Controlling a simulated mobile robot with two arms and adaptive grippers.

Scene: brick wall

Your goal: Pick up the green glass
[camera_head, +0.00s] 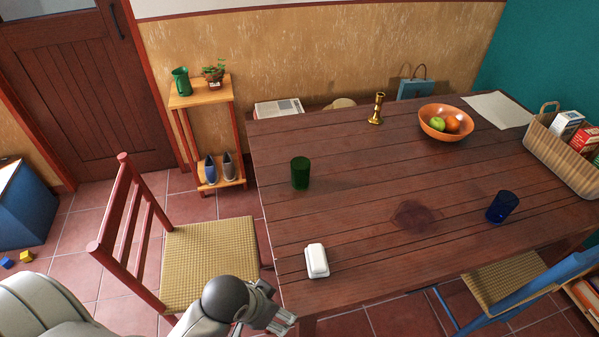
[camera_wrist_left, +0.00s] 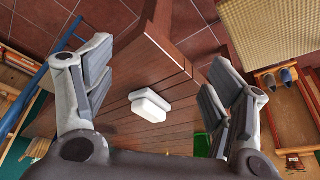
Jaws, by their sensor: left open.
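The green glass (camera_head: 300,173) stands upright on the left part of the wooden table (camera_head: 350,215) in the head view. In the left wrist view, part of the green glass (camera_wrist_left: 202,144) shows at the lower right, mostly hidden behind a gripper finger. My left gripper (camera_head: 283,318) is low by the table's near left corner in the head view, well apart from the glass. In the left wrist view, my left gripper (camera_wrist_left: 158,95) has its fingers wide apart with nothing between them. My right gripper is not in view.
A white butter dish (camera_head: 317,261) sits near the table's near left edge, between my left gripper and the glass. A blue glass (camera_head: 502,207), a fruit bowl (camera_head: 431,133) and a brass candlestick (camera_head: 377,109) stand farther right. A red chair (camera_head: 130,220) is left of the table.

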